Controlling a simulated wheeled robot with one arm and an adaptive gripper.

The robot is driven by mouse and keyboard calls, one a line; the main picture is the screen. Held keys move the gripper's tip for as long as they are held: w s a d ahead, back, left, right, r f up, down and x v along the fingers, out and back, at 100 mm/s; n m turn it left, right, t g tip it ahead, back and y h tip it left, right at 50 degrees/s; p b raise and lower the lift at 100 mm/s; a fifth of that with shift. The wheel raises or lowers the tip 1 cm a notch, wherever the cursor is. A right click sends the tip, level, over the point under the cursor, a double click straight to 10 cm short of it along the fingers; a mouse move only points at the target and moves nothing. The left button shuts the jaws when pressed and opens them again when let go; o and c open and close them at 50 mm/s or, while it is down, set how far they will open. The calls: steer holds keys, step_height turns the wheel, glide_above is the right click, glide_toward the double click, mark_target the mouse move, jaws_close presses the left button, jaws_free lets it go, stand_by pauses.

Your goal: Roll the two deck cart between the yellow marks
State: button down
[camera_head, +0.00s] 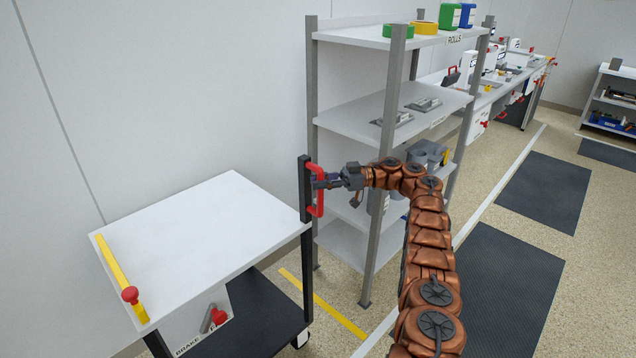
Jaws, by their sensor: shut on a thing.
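The two deck cart (190,235) stands at the lower left, with a white top deck and a black lower deck (262,312). A red handle (320,190) is fixed to a dark upright at its right end. My gripper (322,182) is shut on the red handle; my copper arm reaches in from the lower right. A yellow floor mark (322,303) lies to the right of the cart, in front of the shelf. A yellow strip with a red knob (130,294) runs along the deck's left edge. A panel lettered BRAKE with a red-tipped lever (217,317) shows below it. No second floor mark is clearly visible.
A grey shelf rack (345,88) with tape rolls and metal parts stands right behind the handle, close to my gripper. A long bench (515,82) runs beyond it. Dark mats (505,290) lie on the open floor at right. A wall is behind the cart.

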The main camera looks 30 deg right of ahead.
steer(key=shift+d, duration=0.1)
steer(key=c, duration=1.2)
jaws_free()
steer(key=shift+s+d+r, duration=0.1)
steer(key=shift+o, duration=0.9)
